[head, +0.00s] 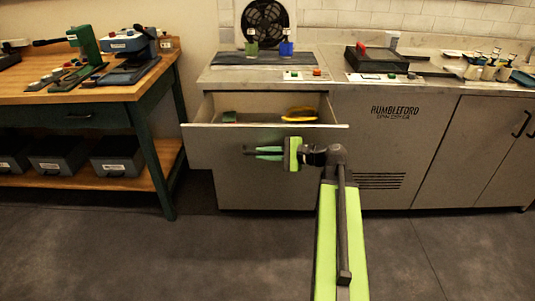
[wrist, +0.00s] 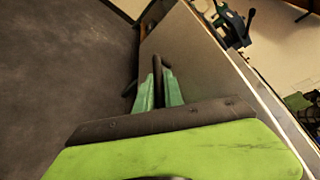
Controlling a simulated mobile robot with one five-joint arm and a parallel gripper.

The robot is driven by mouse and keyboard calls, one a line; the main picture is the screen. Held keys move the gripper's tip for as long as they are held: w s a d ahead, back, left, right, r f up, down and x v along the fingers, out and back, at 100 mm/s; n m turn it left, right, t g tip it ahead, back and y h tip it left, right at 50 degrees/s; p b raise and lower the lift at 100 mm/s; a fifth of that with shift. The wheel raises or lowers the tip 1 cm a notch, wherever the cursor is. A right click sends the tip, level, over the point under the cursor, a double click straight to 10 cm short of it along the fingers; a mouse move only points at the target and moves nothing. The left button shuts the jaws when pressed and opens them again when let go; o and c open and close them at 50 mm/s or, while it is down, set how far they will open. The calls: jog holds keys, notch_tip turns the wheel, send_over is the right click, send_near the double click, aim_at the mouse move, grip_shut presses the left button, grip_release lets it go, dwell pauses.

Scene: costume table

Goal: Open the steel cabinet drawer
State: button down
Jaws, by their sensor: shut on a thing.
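The steel cabinet drawer (head: 225,147) stands pulled out from the grey cabinet in the head view, its inside visible from above. A yellow thing (head: 299,115) and a small greenish thing (head: 229,117) lie in it. My gripper (head: 262,153) is at the middle of the drawer front, with its green fingers pointing left. In the wrist view the fingers (wrist: 159,92) are closed around the dark bar handle (wrist: 159,72) on the drawer front (wrist: 190,50). The handle is partly hidden by the fingers in the head view.
A wooden workbench (head: 135,92) with green legs and several grey bins stands left of the drawer, close to its left edge. The worktop (head: 330,75) above holds cups and small equipment. Cabinet doors (head: 440,160) on the right are shut. The floor (head: 110,250) in front is clear.

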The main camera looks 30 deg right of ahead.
jog(key=c, duration=1.7)
grip_release()
jog(key=shift+a, duration=0.1)
jog(key=shift+d, duration=0.2)
jog(key=p+v, duration=0.3)
jog(key=v, duration=1.4)
jog(key=shift+d+r+p, duration=0.1)
jog(key=shift+d+p, duration=0.05)
jog(key=shift+p, duration=0.2)
